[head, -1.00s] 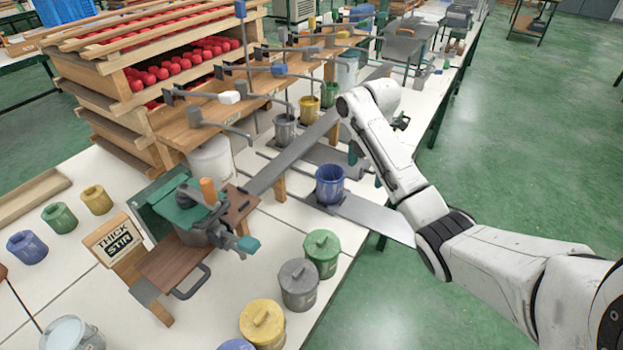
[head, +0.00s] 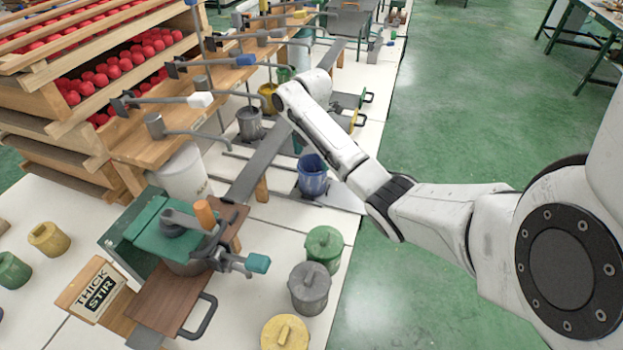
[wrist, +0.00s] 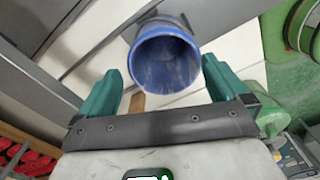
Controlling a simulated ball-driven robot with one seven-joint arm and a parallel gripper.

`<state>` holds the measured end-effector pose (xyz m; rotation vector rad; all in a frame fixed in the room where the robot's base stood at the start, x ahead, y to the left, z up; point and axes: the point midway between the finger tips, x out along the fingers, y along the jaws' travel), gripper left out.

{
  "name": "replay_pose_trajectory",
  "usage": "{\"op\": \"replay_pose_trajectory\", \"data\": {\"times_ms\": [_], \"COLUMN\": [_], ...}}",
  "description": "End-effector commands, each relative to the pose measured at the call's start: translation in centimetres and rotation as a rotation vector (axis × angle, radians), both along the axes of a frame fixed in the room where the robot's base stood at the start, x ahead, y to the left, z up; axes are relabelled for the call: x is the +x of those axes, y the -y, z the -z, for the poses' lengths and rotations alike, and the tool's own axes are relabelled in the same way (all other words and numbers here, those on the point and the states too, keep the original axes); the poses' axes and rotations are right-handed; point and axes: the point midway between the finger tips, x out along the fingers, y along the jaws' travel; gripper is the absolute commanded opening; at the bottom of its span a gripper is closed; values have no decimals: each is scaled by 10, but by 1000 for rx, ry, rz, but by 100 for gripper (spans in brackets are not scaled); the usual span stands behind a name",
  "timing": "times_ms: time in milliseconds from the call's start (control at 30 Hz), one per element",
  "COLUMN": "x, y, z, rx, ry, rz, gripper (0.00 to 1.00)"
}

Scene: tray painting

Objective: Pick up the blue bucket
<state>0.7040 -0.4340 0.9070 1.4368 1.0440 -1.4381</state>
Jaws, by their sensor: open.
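The blue bucket (head: 312,182) stands upright on a grey metal strip near the right edge of the white bench in the head view. In the wrist view the blue bucket (wrist: 163,62) shows its open mouth and pale blue inside, just ahead of my gripper. My gripper (wrist: 161,80) is open, with one green finger to each side of the bucket's near rim and a gap on both sides. Nothing is held. In the head view my arm's end is above and behind the bucket, and the gripper is mostly hidden by the arm.
A grey bucket (head: 250,124) and a yellow bucket (head: 269,98) stand farther back under the row of levers. Lidded green (head: 324,246), grey (head: 309,287) and yellow (head: 285,333) pots stand nearer. A green clamp device (head: 172,235) is at left. Open floor lies right.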

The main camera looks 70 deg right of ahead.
Motion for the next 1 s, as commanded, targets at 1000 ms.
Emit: {"op": "replay_pose_trajectory", "data": {"times_ms": [1000], "x": [-3], "y": [-4], "z": [53], "rx": [0], "ry": [1], "rz": [-1], "gripper": [72]}}
